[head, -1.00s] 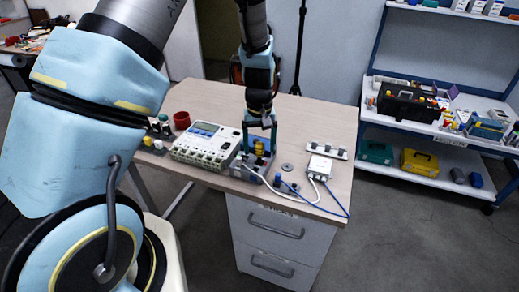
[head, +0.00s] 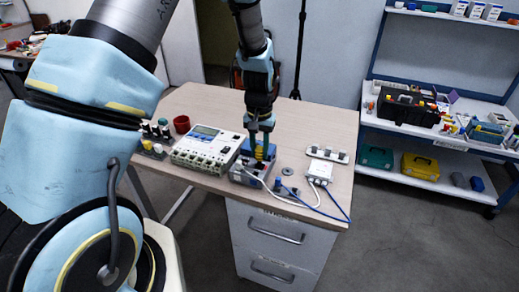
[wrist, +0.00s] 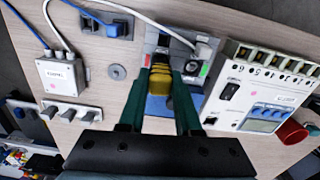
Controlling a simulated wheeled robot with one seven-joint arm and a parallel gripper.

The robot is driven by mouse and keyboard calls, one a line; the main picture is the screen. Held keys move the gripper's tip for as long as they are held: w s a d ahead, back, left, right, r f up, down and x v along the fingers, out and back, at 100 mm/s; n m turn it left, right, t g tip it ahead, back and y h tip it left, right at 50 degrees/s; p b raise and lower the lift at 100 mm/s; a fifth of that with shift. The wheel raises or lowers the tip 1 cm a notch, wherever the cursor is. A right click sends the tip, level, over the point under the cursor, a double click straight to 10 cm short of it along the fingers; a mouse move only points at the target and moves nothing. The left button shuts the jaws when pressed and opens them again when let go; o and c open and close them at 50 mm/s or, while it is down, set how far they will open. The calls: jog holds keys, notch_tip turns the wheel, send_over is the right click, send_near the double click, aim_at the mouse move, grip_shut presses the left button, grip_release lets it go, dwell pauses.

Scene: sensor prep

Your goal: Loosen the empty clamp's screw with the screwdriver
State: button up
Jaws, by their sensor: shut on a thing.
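The screwdriver has a yellow handle (wrist: 160,88) and stands about upright between my fingers; its handle also shows in the head view (head: 261,152). My gripper (wrist: 160,80) is shut on this handle, above the clamp block. In the head view the block (head: 245,177) sits at the desk's front, under my gripper (head: 260,148). The handle and fingers hide the screwdriver's tip, so I cannot tell whether it sits in a screw.
A white meter unit (head: 207,147) stands close left of the block. A white cable box (head: 319,172), a hook strip (head: 327,154) and a grey disc (head: 288,171) lie to the right. Loose cables cross the desk's front edge.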

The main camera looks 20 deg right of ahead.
grip_shut()
jog(key=n, duration=0.3)
jog(key=shift+n+p, duration=0.3)
jog(key=shift+p, duration=0.05)
jog(key=n+p, duration=0.1)
jog(key=n, duration=0.3)
jog(key=n+p, duration=0.2)
jog(key=n, duration=0.3)
jog(key=shift+n, duration=0.3)
jog(key=n, duration=0.5)
jog(key=shift+r, duration=2.95)
